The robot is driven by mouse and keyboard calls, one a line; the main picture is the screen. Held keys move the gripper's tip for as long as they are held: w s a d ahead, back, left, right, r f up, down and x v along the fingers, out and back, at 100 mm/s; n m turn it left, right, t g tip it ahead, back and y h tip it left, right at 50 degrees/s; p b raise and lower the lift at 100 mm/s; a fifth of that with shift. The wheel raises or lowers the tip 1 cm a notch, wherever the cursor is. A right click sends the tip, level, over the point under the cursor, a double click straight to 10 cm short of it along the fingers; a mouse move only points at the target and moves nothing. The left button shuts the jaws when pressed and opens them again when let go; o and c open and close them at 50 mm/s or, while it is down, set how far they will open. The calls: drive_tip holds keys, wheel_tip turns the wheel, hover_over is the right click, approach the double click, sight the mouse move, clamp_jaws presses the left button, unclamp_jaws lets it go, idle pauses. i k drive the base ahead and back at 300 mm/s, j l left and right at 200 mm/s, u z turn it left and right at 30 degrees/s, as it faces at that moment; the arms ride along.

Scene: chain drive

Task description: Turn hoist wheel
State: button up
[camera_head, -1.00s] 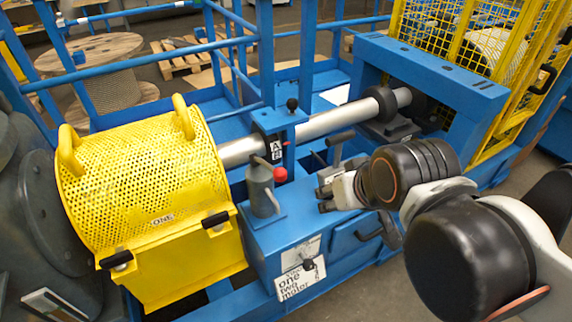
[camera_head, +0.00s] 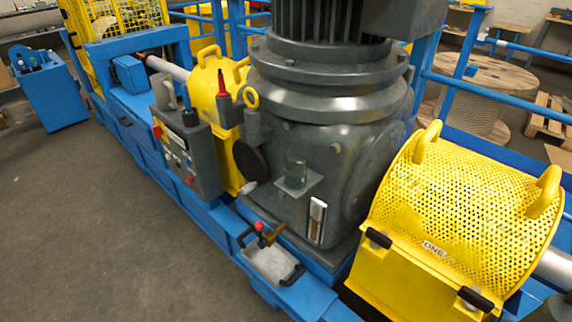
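My gripper and arm are not in view now. I cannot tell for sure which part is the hoist wheel. A dark round disc (camera_head: 250,162) sits on the left side of the large grey gearbox (camera_head: 330,160). A red-topped valve (camera_head: 262,232) with a brass-coloured part sits low at the front, over a pale tray.
A yellow perforated guard (camera_head: 450,215) marked "ONE" covers the shaft at the right. A blue frame (camera_head: 190,205) runs along the machine's front. A blue cabinet (camera_head: 48,92) stands at the far left. The grey floor (camera_head: 80,230) at left front is clear.

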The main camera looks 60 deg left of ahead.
sight(250, 161)
drive_tip(key=u, duration=2.4)
